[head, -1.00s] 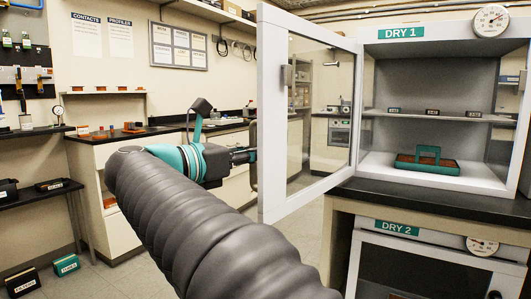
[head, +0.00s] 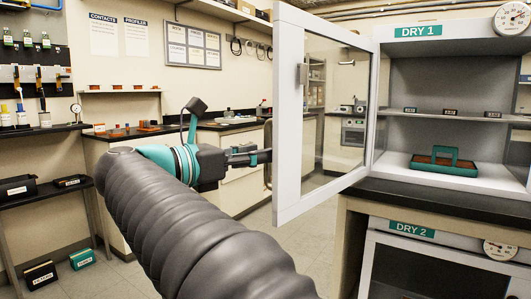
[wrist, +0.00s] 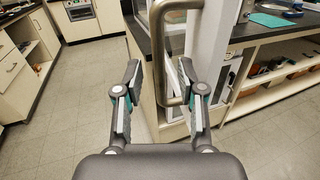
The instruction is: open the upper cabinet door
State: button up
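The upper cabinet, labelled DRY 1 (head: 417,31), has its glazed, white-framed door (head: 288,130) swung wide open toward the left. In the wrist view the door's curved metal handle (wrist: 158,60) stands upright between my gripper's fingers. My gripper (wrist: 159,68) is open around the handle, with a visible gap at the left finger. In the head view my gripper (head: 255,157) is at the outer side of the door, and its fingertips are partly hidden by the door edge. Inside the cabinet, a green-handled tray (head: 445,165) sits on the floor.
Small labelled blocks (head: 450,112) stand on the cabinet's shelf. The lower cabinet, DRY 2 (head: 412,229), is shut below the dark counter (head: 430,200). A side bench (head: 230,126) runs along the back wall. Tiled floor (wrist: 80,110) is clear to the left of the door.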

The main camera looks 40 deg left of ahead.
jog(key=v, duration=0.8)
jog(key=shift+s, duration=0.3)
jog(key=shift+a, duration=0.15)
